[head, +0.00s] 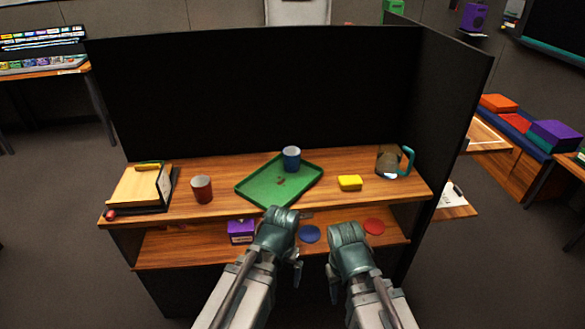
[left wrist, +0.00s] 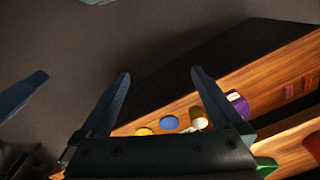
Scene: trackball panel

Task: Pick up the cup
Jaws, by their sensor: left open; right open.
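Two cups stand upright on the desk's upper surface. A blue cup (head: 291,158) is on the green tray (head: 252,190), near its back edge. A reddish-brown cup (head: 202,189) stands on bare wood left of the tray. My left gripper (head: 288,238) is in front of the desk, below and in front of the tray, apart from both cups. In the left wrist view its two fingers (left wrist: 162,92) are spread with nothing between them. My right gripper (head: 346,252) is beside it on the right, empty; its fingers are partly hidden.
A yellow block (head: 350,183) and a teal-handled pitcher (head: 388,160) stand right of the tray; a book holder (head: 145,187) is at left. The lower shelf holds a purple box (head: 241,231), blue disc (head: 309,234) and red disc (head: 374,226). Dark panels enclose the back and right.

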